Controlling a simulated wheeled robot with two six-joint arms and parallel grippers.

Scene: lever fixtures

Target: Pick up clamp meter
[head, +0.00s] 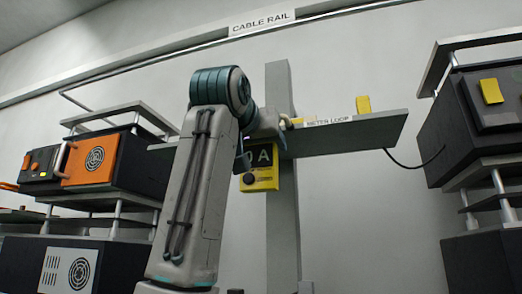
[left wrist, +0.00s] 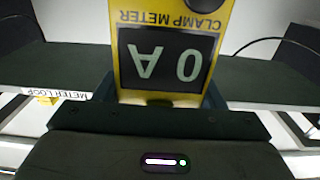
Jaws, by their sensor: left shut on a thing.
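The clamp meter (head: 261,179) is yellow with a dark display and a black dial. In the head view it is upright in front of the grey post, just below the METER LOOP shelf (head: 380,128). In the left wrist view the clamp meter (left wrist: 130,55) appears upside down, its display reading 0 A. My left gripper (left wrist: 161,98) is shut on the meter, with a finger on each side of it. My right gripper is in neither view.
A grey post (head: 281,225) stands behind the meter. A yellow piece (head: 363,104) sticks up above the shelf. Orange and black equipment (head: 95,160) stands at left, and a dark unit (head: 485,110) with a cable stands at right.

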